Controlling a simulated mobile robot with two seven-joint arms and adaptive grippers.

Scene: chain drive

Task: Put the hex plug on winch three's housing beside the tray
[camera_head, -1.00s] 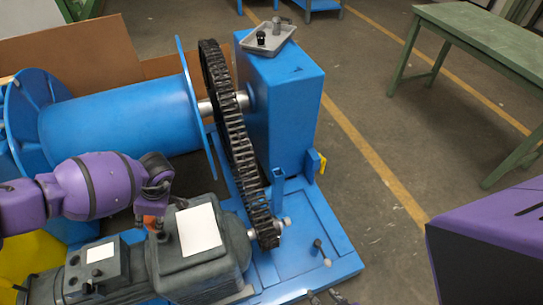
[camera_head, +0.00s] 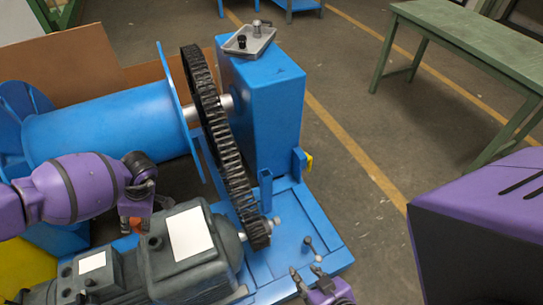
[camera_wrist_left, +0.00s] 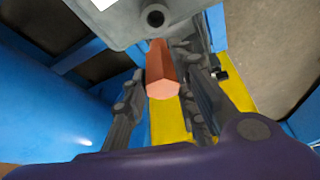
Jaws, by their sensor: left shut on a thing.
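The hex plug is an orange-brown six-sided bar (camera_wrist_left: 163,75) between the fingers of my left gripper (camera_wrist_left: 163,100), which is shut on it. In the head view, my left gripper (camera_head: 136,222) is beside the grey motor, with only a bit of orange showing below it. The blue housing (camera_head: 285,95) stands behind the chain, with a grey tray (camera_head: 268,41) on its top. A bare strip of the housing top lies in front of the tray. My right gripper (camera_head: 307,275) is at the bottom edge, its fingertips apart and empty.
A black chain (camera_head: 225,145) stands between the blue drum (camera_head: 110,125) and the housing. The grey motor (camera_head: 155,250) is in front. The tray holds a black piece and a grey piece. A green table (camera_head: 470,45) stands at the far right.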

